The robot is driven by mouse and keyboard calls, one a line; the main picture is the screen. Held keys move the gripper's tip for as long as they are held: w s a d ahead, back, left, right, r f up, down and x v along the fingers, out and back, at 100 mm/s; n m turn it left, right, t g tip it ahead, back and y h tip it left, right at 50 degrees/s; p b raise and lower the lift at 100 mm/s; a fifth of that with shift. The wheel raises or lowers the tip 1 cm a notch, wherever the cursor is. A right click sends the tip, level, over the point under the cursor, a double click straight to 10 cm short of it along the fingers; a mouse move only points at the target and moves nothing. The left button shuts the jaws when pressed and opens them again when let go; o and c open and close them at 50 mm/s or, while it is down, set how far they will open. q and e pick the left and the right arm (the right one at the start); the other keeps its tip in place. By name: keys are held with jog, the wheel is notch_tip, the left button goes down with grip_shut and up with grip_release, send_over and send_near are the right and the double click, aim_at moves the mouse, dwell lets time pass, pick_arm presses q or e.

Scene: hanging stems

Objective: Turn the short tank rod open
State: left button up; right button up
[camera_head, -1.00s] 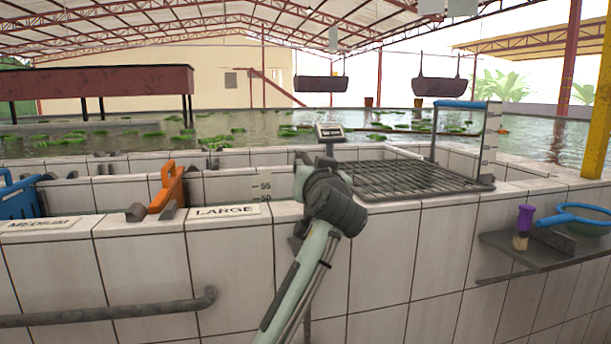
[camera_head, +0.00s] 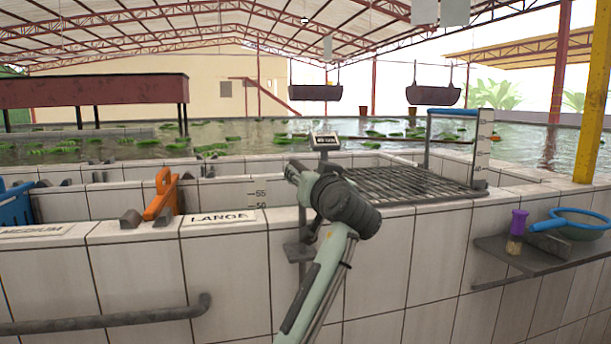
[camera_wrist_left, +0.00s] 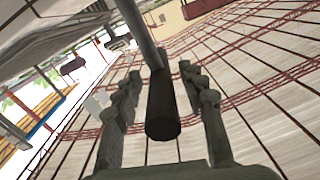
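A rod with a thick dark end (camera_wrist_left: 163,105) comes down from the top of the left wrist view, and its end faces the camera. I take it for the short tank rod; I cannot pick it out in the head view. My left gripper (camera_wrist_left: 159,70) is open, with one finger on each side of the rod and narrow gaps showing. My right gripper is not in view.
The tiled tank wall (camera_head: 230,270) runs across the front, with a grey rail (camera_head: 110,322) low at the left. A small sign (camera_head: 325,140) and a bar rack (camera_head: 400,185) are behind my wrist. A shelf (camera_head: 500,250) at the right holds a blue-rimmed net (camera_head: 580,220) and a purple-topped brush (camera_head: 518,222).

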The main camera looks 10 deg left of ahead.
pick_arm(q)
jog(key=shift+s+d, duration=0.1)
jog(key=shift+s, duration=0.1)
jog(key=v, duration=1.1)
jog(key=shift+s, duration=0.3)
